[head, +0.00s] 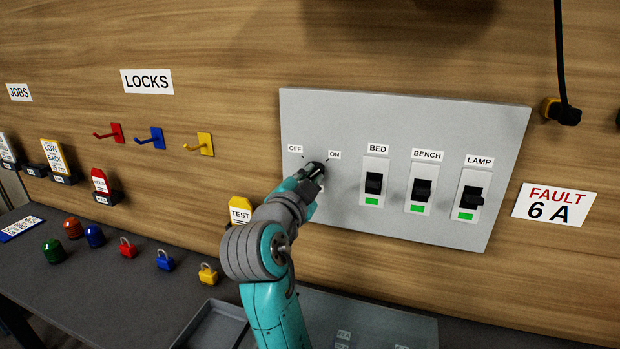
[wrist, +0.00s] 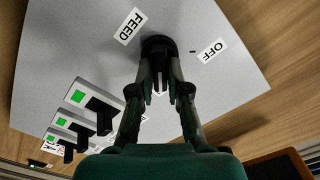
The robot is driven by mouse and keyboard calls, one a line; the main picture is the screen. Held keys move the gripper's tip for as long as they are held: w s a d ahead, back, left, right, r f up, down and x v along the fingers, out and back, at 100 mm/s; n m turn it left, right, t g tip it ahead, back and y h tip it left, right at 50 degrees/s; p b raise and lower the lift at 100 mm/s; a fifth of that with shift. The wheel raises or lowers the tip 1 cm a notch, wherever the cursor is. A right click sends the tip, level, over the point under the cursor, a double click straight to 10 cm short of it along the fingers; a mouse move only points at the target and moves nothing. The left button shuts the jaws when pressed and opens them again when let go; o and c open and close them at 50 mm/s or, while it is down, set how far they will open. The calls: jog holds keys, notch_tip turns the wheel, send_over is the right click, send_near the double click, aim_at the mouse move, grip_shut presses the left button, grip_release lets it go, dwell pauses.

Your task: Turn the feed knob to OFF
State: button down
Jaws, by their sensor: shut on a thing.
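The feed knob (wrist: 158,44) is a black round knob on the grey panel (head: 345,130). My gripper (wrist: 161,72) is shut on it, one finger on each side. In the head view my gripper (head: 314,170) covers most of the knob. The OFF label (head: 295,149) is up and left of the knob and the ON label (head: 334,155) up and right. In the wrist view the OFF label (wrist: 213,50) is right of the knob and the FEED label (wrist: 131,25) upper left. I cannot tell which mark the knob points to.
The BED (head: 374,183), BENCH (head: 421,190) and LAMP (head: 472,195) switches are right of the knob, each with a green mark. A yellow TEST tag (head: 240,211) is close left of my arm. Padlocks (head: 165,260) and a tray (head: 214,326) are on the bench below.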

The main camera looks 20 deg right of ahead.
jog(key=n, duration=0.4)
jog(key=shift+a+n, duration=0.1)
jog(key=shift+n, duration=0.3)
jog(key=shift+w+a+f+n, duration=0.1)
jog(key=shift+n, duration=2.1)
jog(key=shift+w+a+r+n, duration=0.1)
jog(key=shift+n, duration=2.1)
jog(key=shift+w+a+f+n, duration=0.1)
jog(key=shift+n, duration=2.1)
jog(key=c, duration=1.1)
grip_release()
jog(key=shift+c, duration=0.2)
